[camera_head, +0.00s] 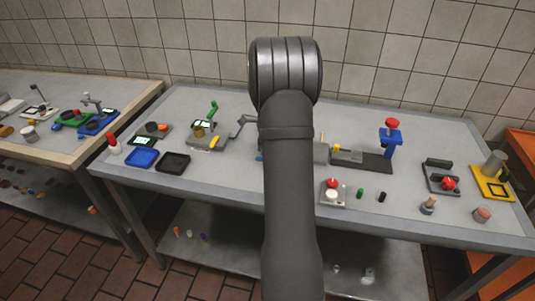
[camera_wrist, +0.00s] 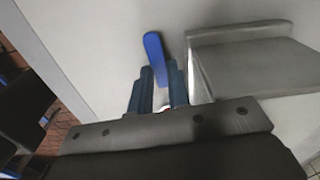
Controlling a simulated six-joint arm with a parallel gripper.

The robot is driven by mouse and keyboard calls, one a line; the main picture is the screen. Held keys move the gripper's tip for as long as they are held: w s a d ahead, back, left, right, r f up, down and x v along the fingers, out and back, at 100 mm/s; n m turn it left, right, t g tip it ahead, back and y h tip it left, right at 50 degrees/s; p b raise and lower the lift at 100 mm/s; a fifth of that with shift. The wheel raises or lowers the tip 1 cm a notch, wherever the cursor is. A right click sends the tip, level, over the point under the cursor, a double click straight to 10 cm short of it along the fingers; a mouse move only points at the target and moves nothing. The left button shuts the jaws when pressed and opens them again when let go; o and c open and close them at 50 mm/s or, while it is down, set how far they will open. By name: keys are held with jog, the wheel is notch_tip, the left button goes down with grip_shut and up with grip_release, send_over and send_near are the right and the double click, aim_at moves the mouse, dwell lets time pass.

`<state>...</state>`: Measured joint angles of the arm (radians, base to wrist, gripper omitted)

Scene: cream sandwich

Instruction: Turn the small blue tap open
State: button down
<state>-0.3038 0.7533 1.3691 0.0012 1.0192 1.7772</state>
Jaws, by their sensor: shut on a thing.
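The small blue tap's handle (camera_wrist: 153,46) shows in the wrist view as a long blue lever. My gripper (camera_wrist: 161,72) is shut on it, with the dark blue fingers on either side of the lever's near part. The lever's far end sticks out past the fingertips. The tap's body is hidden behind the fingers and the gripper's dark housing. In the head view my arm covers most of this spot, and only a tiny blue bit (camera_head: 259,158) shows at the arm's left edge.
A grey metal block (camera_wrist: 250,65) stands close to the right finger. In the head view, a blue stand with a red knob (camera_head: 391,138) is right of my arm, and a black tray (camera_head: 173,162) is left. Small pieces lie along the front of the grey table (camera_head: 215,177).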

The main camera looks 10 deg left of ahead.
jog(key=n, duration=0.5)
jog(key=shift+s+d, duration=0.15)
jog(key=shift+s, duration=0.15)
jog(key=n, duration=0.5)
jog(key=shift+s+d, duration=0.3)
jog(key=n, duration=0.6)
jog(key=shift+s+d+n, duration=0.1)
jog(key=shift+d+n, duration=0.3)
jog(key=c, duration=1.6)
grip_release()
jog(key=shift+c, duration=0.2)
notch_tip(320, 180, up, 18)
jog(key=shift+f, duration=0.25)
jog(key=shift+f, duration=0.1)
